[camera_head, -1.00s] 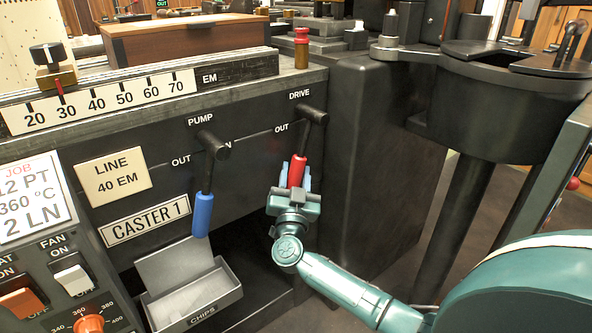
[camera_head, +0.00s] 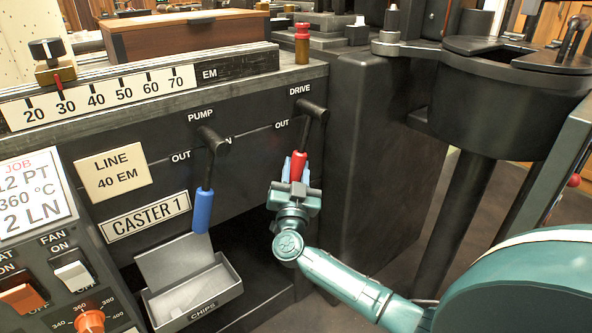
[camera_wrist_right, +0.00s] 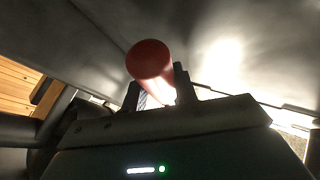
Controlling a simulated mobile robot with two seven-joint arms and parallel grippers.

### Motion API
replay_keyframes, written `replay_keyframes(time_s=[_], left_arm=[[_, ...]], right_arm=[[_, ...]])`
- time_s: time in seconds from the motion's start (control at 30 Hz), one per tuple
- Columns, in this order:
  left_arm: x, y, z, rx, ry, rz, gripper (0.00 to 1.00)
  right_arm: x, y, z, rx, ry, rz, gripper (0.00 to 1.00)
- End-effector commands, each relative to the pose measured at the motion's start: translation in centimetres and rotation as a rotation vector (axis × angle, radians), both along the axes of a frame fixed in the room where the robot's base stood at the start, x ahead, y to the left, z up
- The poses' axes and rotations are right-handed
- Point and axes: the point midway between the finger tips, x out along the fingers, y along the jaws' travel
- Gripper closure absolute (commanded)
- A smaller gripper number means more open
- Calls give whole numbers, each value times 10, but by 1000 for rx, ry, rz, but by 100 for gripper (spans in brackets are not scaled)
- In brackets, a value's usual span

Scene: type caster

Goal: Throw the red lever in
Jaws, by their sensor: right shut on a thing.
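The red lever (camera_head: 298,164) hangs below the DRIVE label on the dark front of the caster, its black arm running up to a pivot beside the word OUT. My right gripper (camera_head: 292,180) is shut on its red handle from below. In the right wrist view the round red handle end (camera_wrist_right: 149,60) sits between the fingers (camera_wrist_right: 156,88). The IN side of the DRIVE marking is hidden or out of sight behind the lever. My left gripper is not in view.
A blue-handled PUMP lever (camera_head: 203,210) hangs to the left of the red one. A grey CHIPS tray (camera_head: 190,312) juts out below it. A dark block (camera_head: 375,150) and a large round pot (camera_head: 500,110) stand at the right.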

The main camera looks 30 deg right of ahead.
Motion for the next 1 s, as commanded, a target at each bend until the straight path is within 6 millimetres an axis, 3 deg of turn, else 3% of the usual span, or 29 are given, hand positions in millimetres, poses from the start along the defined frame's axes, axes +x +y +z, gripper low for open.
replay_keyframes(time_s=[0.37,1.0], left_arm=[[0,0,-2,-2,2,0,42],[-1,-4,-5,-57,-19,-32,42]], right_arm=[[1,-14,-6,-98,-2,-1,100],[6,-78,-8,-541,-37,-1,100]])
